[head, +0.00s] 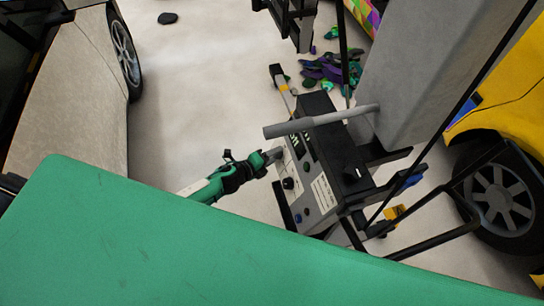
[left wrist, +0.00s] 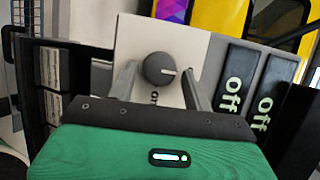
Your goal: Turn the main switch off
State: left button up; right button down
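The control box (head: 318,190) stands tilted in the head view, with several knobs or buttons and a label on its face. My left gripper (head: 272,156) reaches its left side from the left. In the left wrist view, a dark grey rotary switch (left wrist: 159,69) with a light pointer line sits on a pale plate. The pointer line points right. A partly hidden vertical label shows below it. My left gripper's two grey fingers (left wrist: 161,88) are open on either side of the switch, with visible gaps. Whether they reach its depth cannot be told. My right gripper is not in view.
Two black plates marked "off" (left wrist: 233,92) stand right of the switch. A grey bar (head: 320,121) crosses above the box. A grey column (head: 420,70) and a yellow car (head: 515,110) are at right, a pale car (head: 75,90) at left. Green surface (head: 150,240) fills the foreground.

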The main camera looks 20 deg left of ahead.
pick_arm(q)
jog(key=shift+o, duration=0.5)
jog(key=b+v, duration=0.2)
jog(key=v, duration=1.1)
jog(key=shift+s+a+b, duration=0.2)
jog(key=shift+s+b, duration=0.1)
jog(key=shift+b, duration=0.1)
jog(key=shift+r, duration=0.15)
